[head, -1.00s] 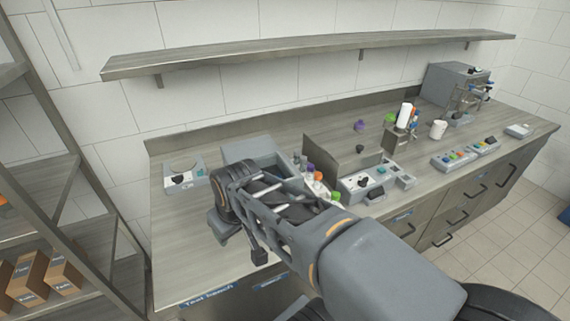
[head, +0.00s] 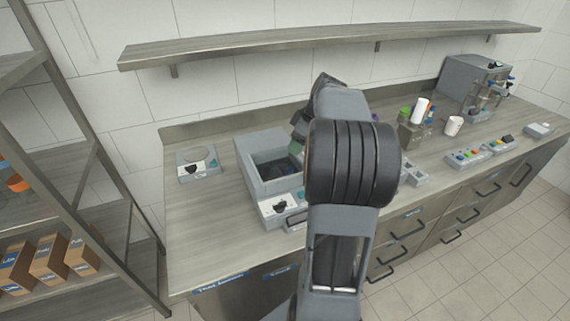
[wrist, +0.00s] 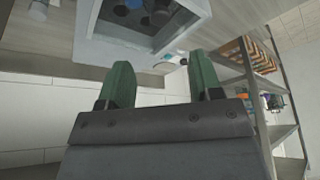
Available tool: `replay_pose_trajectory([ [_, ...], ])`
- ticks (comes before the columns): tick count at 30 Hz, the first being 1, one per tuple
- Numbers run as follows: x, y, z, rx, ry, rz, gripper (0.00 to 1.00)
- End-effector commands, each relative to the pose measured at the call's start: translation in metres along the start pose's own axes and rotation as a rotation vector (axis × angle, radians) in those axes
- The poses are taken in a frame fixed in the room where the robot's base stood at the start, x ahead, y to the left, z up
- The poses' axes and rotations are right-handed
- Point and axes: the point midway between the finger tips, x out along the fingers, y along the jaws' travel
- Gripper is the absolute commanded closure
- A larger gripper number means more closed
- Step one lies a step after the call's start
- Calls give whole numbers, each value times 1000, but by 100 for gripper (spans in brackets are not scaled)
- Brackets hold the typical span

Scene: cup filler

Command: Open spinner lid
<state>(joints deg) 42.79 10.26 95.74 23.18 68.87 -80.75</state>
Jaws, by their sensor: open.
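The spinner is a grey box (head: 247,163) on the counter in the head view, with a dark, framed square area in its top. A control panel with a black knob (head: 280,206) sits at its front. In the wrist view its pale frame (wrist: 86,32) is at the top, around a dark interior with round dark and blue shapes. I cannot tell whether a clear lid covers that area. My gripper (wrist: 158,82) has two green fingers, spread apart with nothing between them. It is close to the spinner's right side, partly hidden behind my arm in the head view.
A small grey device (head: 199,168) stands left of the spinner. A white cup (head: 453,126), a button panel (head: 470,157) and a larger grey machine (head: 470,82) are to the right. A long shelf (head: 330,45) hangs above, and a rack with boxes (head: 50,254) stands left.

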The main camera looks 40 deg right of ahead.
Motion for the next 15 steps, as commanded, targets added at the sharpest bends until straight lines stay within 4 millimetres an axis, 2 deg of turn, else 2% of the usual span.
replay_pose_trajectory([
  [6,44,-1,-1,-1,-1,-5,41],
  [15,90,-1,-1,0,-1,-3,41],
])
